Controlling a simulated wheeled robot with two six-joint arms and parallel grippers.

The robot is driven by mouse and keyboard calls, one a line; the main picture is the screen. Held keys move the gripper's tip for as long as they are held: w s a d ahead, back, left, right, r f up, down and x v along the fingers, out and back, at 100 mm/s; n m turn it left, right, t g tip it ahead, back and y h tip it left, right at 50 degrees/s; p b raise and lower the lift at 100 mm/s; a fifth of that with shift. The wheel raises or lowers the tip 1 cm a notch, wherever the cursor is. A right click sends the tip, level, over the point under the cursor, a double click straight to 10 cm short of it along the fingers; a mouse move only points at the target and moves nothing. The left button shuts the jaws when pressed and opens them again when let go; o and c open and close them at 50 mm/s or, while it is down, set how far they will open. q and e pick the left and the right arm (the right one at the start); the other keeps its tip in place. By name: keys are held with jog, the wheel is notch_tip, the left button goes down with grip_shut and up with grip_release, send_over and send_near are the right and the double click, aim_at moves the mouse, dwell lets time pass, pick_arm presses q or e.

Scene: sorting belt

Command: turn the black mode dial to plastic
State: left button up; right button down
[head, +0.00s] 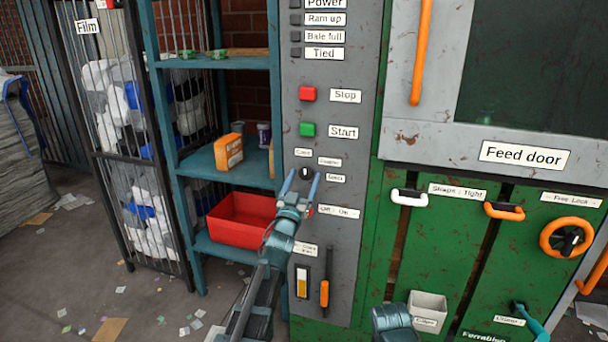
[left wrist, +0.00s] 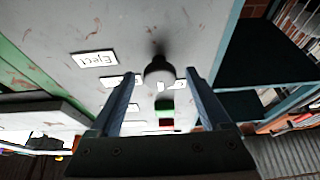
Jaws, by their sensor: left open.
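The black mode dial (head: 305,172) is on the grey control panel (head: 345,120), below the green Start button, with small labels around it. The words on these labels are too small to read surely, and I cannot tell where the dial points. My left gripper (head: 301,184) is open in front of the dial, one finger on each side. In the left wrist view the dial is a dark round knob (left wrist: 159,71) between the fingertips of my left gripper (left wrist: 162,74). I cannot tell whether the fingers touch it. My right gripper is not in view.
The red Stop button (head: 307,93) and green Start button (head: 307,130) are above the dial. A blue shelf (head: 222,165) with a red bin (head: 240,222) stands left; the green baler (head: 440,245) is right.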

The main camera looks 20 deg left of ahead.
pick_arm(q)
jog(key=shift+w+r, duration=0.1)
jog(key=shift+w, duration=0.15)
grip_shut()
dwell(0.3)
jog(key=shift+m, duration=0.5)
jog(key=m+h, duration=0.1)
jog(key=m, duration=0.1)
jog(key=m+h+p, duration=0.1)
jog(key=m+h, duration=0.1)
jog(key=m, duration=0.1)
jog(key=shift+a+r+m+g, duration=0.1)
jog(key=shift+a+m+g, duration=0.05)
jog(key=shift+m+g, duration=0.15)
jog(key=m+g+h+p, duration=0.1)
jog(key=m+h, duration=0.1)
jog(key=m, duration=0.3)
jog(key=shift+a+r, duration=0.1)
jog(key=shift+m+g+h+p, duration=0.5)
jog(key=shift+m+p, duration=0.1)
jog(key=shift+m, duration=0.4)
